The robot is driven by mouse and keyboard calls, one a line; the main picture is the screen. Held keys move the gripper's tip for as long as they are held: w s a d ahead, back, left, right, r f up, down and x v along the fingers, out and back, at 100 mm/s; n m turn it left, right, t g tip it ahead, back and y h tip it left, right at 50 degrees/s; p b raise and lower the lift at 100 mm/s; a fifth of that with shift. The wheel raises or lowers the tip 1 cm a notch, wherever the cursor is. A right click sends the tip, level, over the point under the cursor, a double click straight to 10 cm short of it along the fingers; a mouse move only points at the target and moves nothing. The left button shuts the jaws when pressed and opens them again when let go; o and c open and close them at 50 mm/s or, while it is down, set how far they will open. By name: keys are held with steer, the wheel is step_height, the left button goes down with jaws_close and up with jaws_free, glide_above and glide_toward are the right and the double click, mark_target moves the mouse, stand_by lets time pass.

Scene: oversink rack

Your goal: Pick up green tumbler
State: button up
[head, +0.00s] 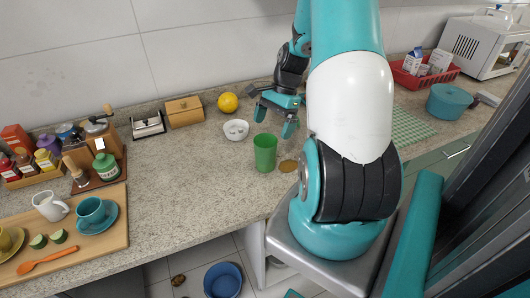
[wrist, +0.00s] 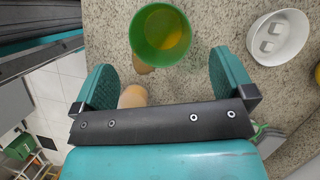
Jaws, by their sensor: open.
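The green tumbler (head: 265,152) stands upright on the speckled counter, near its front edge, in the head view. In the wrist view the green tumbler (wrist: 161,35) is seen from above, beyond my fingertips and roughly centred between them, with something yellowish inside. My gripper (head: 276,117) is open and empty, behind and above the tumbler in the head view. In the wrist view my gripper (wrist: 165,80) has both teal fingers spread wide, with the tumbler apart from them.
A white bowl (head: 236,130) stands left of the tumbler, with a yellow fruit (head: 228,103) behind it. A wooden board (head: 118,222) with cups is at the left.

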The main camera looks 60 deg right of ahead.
mark_target(259, 162)
steer(key=p+x, duration=0.2)
steer(key=x, duration=0.6)
steer(key=shift+w+a+r, duration=0.15)
steer(key=shift+w+a, duration=0.05)
steer(key=c, duration=1)
